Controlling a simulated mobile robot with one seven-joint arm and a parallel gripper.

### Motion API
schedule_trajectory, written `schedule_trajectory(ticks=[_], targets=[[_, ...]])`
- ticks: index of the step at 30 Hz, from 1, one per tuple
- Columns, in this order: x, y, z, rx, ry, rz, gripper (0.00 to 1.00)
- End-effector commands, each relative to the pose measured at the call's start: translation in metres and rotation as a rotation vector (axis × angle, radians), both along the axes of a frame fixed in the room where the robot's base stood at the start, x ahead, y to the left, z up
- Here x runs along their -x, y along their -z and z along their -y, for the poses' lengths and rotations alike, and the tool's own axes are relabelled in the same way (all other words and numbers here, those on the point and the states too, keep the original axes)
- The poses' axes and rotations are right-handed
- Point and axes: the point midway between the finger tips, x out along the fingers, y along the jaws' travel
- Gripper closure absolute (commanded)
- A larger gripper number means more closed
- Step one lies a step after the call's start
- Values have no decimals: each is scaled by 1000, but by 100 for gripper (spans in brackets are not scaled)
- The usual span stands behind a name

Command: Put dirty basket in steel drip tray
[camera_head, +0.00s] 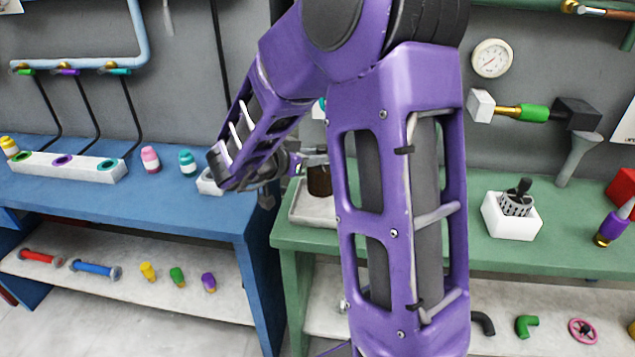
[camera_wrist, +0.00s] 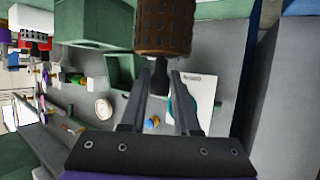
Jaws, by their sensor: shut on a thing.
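The dirty basket (camera_head: 319,181) is a dark brown perforated cup. It shows large at the top of the wrist view (camera_wrist: 165,27), with its dark stem between my fingers. My gripper (camera_head: 313,158) is shut on that stem, as the wrist view (camera_wrist: 160,78) also shows. The basket hangs upright over the pale steel drip tray (camera_head: 298,213) at the left end of the green bench. My arm hides the tray's right part. I cannot tell whether the basket's bottom touches the tray.
A clean grey basket (camera_head: 517,204) stands in a white block (camera_head: 511,222) on the green bench (camera_head: 480,254). A blue bench (camera_head: 190,205) stands to the left across a narrow gap. It holds small bottles and a white rack (camera_head: 68,167). A gauge (camera_head: 492,58) hangs on the wall.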

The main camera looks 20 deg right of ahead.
Motion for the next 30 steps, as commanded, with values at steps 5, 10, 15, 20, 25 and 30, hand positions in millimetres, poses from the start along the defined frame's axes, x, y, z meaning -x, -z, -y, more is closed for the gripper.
schedule_trajectory(ticks=[5, 10, 15, 20, 25, 30], targets=[[0, 14, 0, 1, 1, 0, 100], [0, 40, 1, 0, 0, -2, 100], [0, 44, 0, 2, -1, 4, 100], [0, 44, 0, 2, -1, 3, 100], [0, 48, 0, 1, -1, 1, 64], [0, 48, 0, 0, -1, 2, 40]])
